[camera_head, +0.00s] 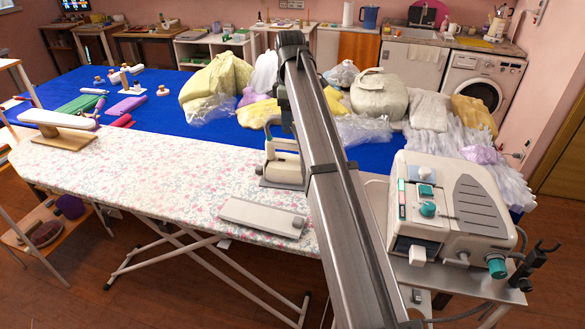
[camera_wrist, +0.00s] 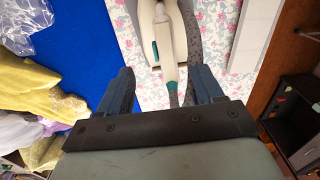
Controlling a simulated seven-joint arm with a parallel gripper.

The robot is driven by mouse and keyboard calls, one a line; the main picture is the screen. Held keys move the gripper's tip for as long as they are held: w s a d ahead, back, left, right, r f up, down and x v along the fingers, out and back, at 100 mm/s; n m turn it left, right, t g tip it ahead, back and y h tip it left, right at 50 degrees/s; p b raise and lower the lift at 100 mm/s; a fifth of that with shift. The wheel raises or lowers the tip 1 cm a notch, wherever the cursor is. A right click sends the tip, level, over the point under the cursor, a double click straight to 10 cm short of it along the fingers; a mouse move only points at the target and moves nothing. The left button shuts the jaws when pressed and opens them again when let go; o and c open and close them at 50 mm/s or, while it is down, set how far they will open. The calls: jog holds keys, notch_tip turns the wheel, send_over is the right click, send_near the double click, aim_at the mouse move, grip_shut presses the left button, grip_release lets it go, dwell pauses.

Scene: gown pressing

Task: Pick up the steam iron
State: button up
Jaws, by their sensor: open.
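The steam iron (camera_head: 284,166) is cream with a grey base and stands on the floral ironing board (camera_head: 165,190), partly covered by my arm in the head view. In the wrist view the iron (camera_wrist: 166,42), with teal parts and a grey hose beside it, is at the top middle. My gripper (camera_wrist: 160,80) is open and empty. Its two dark fingers frame the iron's near end in the picture, with the iron seen beyond them. I cannot tell the exact gap.
A flat pale iron rest (camera_head: 262,216) lies on the board in front of the iron. A steam station (camera_head: 447,208) stands at the right. Behind, a blue table (camera_head: 165,125) holds piled garments (camera_head: 378,95) and plastic-wrapped bundles. A small sleeve board (camera_head: 58,122) stands at the left.

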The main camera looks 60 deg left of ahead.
aim_at(292, 151)
notch_tip(292, 151, down, 6)
jog(key=shift+r, duration=0.1)
jog(key=shift+d+f, duration=0.25)
jog(key=shift+f, duration=1.05)
jog(key=shift+d+f, duration=0.2)
jog(key=shift+f, duration=1.1)
grip_shut()
